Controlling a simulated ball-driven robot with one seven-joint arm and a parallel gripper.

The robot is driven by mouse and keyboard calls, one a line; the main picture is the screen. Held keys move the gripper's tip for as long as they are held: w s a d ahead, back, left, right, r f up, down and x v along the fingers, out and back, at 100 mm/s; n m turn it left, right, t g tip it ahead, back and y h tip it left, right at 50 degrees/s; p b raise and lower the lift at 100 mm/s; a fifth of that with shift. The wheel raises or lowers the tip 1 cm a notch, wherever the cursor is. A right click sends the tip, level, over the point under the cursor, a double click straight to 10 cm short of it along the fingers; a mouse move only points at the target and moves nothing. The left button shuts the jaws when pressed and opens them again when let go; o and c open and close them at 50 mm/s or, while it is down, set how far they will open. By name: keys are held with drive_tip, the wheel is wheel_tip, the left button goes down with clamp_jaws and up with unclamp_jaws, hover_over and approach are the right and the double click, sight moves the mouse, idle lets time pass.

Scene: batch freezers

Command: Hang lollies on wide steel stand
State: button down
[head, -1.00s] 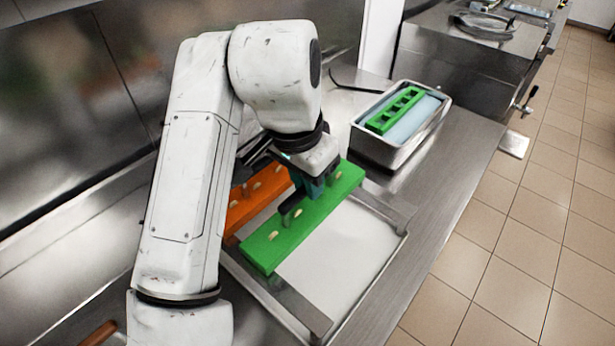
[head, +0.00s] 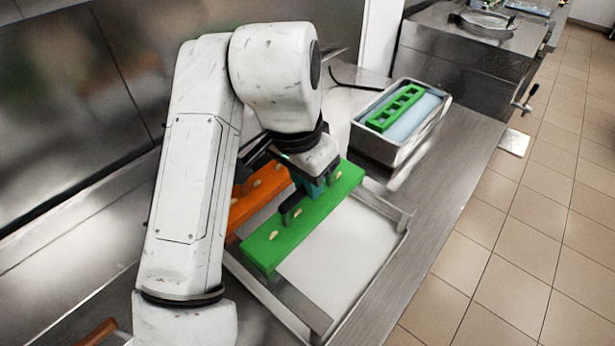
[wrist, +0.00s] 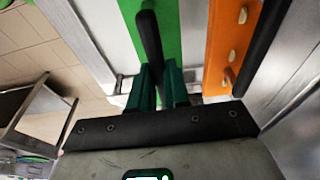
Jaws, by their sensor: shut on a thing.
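A long green bar (head: 275,247) with pale stick ends on its top lies across the rails of the wide steel stand (head: 291,301). An orange bar (head: 246,207) with similar stick ends lies beside it on the stand, to the left and partly behind my arm. My gripper (head: 309,192) is over the middle of the green bar, shut on its dark handle (head: 288,216). In the wrist view the teal fingers (wrist: 160,85) close around the dark handle (wrist: 150,42). The orange bar (wrist: 221,48) also shows there. Any lollies below the bars are hidden.
A steel bin (head: 398,152) stands behind the stand with a green slotted holder (head: 394,110) over pale blue contents. A white-bottomed tray (head: 345,255) lies under the stand. The counter's right edge drops to a tiled floor. A brown handle (head: 98,332) is at the lower left.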

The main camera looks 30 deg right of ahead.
drive_tip(key=c, duration=1)
unclamp_jaws()
drive_tip(key=shift+r, duration=0.1)
drive_tip(key=r, duration=0.3)
drive_tip(key=a+r, duration=0.1)
drive_tip(key=r, duration=0.3)
drive_tip(key=a+r, duration=0.1)
drive_tip(key=r, duration=0.2)
drive_tip(key=shift+s+r, duration=0.2)
drive_tip(key=shift+s, duration=0.15)
drive_tip(key=shift+r, duration=0.1)
